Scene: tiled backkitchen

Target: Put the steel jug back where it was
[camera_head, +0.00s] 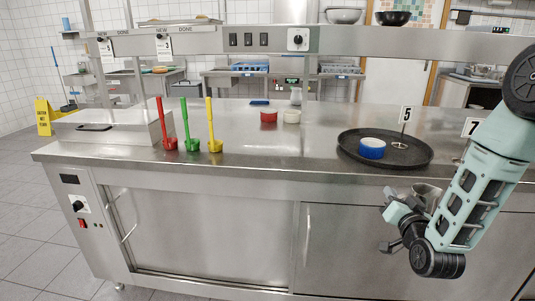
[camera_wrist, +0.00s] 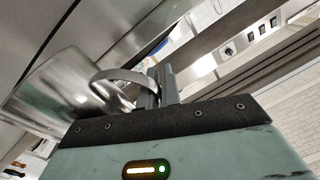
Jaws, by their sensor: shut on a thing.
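The steel jug (camera_wrist: 62,92) fills the left of the wrist view, tilted in the picture, with its loop handle towards my gripper (camera_wrist: 160,88). My gripper is shut on the handle. In the head view the jug (camera_head: 426,192) shows small and partly hidden by my arm. There my gripper (camera_head: 402,212) is at the lower right, in front of the counter's front edge and below its top. The jug's contents cannot be seen.
Red, green and yellow tools (camera_head: 189,135) stand left.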

